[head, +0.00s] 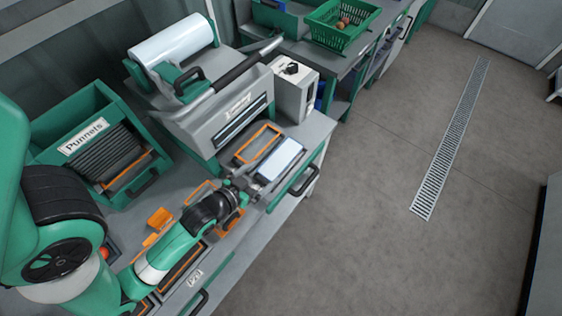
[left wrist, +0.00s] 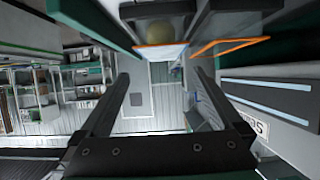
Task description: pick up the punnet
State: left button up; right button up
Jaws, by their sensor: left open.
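A green bin (head: 70,113) labelled "Punnets" stands at the left of the bench in the head view, with a stack of dark punnets (head: 108,158) in it. A white-topped rectangular item (head: 280,158) lies on the front of the sealing machine; I cannot tell if it is a punnet. My left gripper (head: 250,187) is just in front of and left of this item. In the left wrist view its two fingers (left wrist: 163,78) are wide apart with nothing held between them. My right gripper is not in view.
The grey sealing machine (head: 222,112) with a film roll (head: 172,40) stands behind my left gripper. Orange-edged slots and an orange block (head: 160,217) are on the bench. A green crate (head: 340,24) with a few tomatoes stands farther back.

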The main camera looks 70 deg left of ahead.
aim_at(280, 161)
pick_arm(q)
jog(key=b+x, duration=0.1)
jog(key=x, duration=0.4)
jog(key=b+x, duration=0.1)
jog(key=x, duration=0.4)
jog(key=shift+s+a+f+b, duration=0.15)
jog(key=shift+a+f+b, duration=0.05)
jog(key=shift+f+b, duration=0.15)
jog(key=c, duration=1.1)
jog(key=shift+o, duration=0.2)
jog(key=shift+r, duration=0.1)
jog(key=shift+r, duration=0.1)
jog(key=shift+r+p, duration=0.45)
jog(key=shift+r, duration=0.15)
jog(key=shift+r+p, duration=0.45)
jog(key=shift+r, duration=0.5)
jog(key=w+d+r+p, duration=0.8)
jog(key=w+d+r, duration=0.1)
jog(key=d, duration=0.1)
jog(key=shift+d+r, duration=0.3)
jog(key=shift+d, duration=0.1)
